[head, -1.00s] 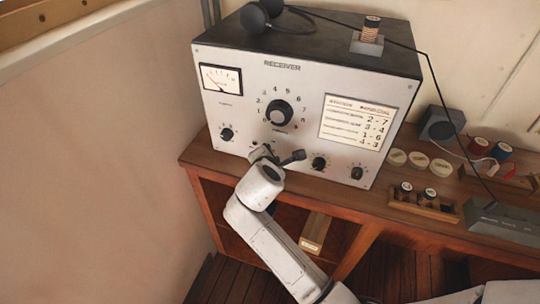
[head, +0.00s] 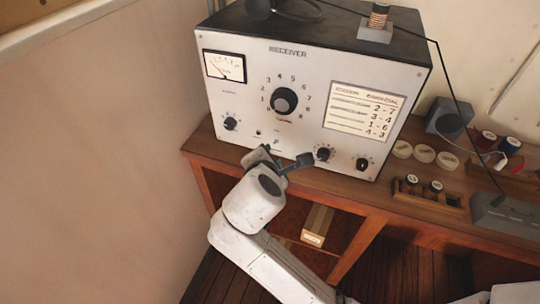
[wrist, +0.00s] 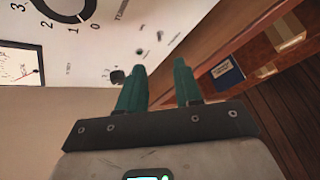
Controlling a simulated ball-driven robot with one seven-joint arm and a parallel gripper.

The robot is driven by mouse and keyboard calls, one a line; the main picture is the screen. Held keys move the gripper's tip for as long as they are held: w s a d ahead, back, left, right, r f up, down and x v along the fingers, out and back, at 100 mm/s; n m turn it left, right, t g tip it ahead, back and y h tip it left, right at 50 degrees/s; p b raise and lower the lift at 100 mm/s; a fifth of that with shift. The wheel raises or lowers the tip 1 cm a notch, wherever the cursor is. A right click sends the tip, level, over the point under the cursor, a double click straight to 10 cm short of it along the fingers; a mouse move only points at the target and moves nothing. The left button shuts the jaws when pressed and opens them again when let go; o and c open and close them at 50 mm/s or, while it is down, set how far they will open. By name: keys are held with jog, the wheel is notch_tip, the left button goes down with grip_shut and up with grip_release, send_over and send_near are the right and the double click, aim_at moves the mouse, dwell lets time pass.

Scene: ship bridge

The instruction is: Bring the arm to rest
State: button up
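My gripper (head: 284,161) is in front of the lower part of the white receiver (head: 300,75) in the head view. Its two green fingers (wrist: 160,85) show in the wrist view, apart from each other with nothing between them. The receiver's panel fills the upper left of the wrist view, past the fingertips. I see no contact between the fingers and the panel. My arm reaches up from the bottom of the head view, bent at the elbow in front of the desk's open shelf.
The wooden desk (head: 340,190) carries the receiver. To its right are a rack with two spools (head: 425,198), several white discs (head: 425,154), a grey box (head: 447,118) and a grey bar (head: 506,218). A box (head: 317,225) is on the shelf. A bare wall is on the left.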

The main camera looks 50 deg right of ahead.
dwell(0.4)
jog(key=s+a+f+m+g+y+b, duration=0.2)
jog(key=s+f+m+y, duration=0.3)
jog(key=s+f, duration=0.5)
jog(key=s+a+f+m+g+y+b, duration=0.2)
jog(key=s+a+f+m+g+y, duration=0.1)
jog(key=s+f+m, duration=0.7)
jog(key=shift+s+a+f+g+y, duration=0.3)
jog(key=shift+s+a+f+y, duration=0.2)
jog(key=shift+a+f+y, duration=0.55)
jog(key=shift+a+r, duration=0.2)
jog(key=shift+r, duration=0.05)
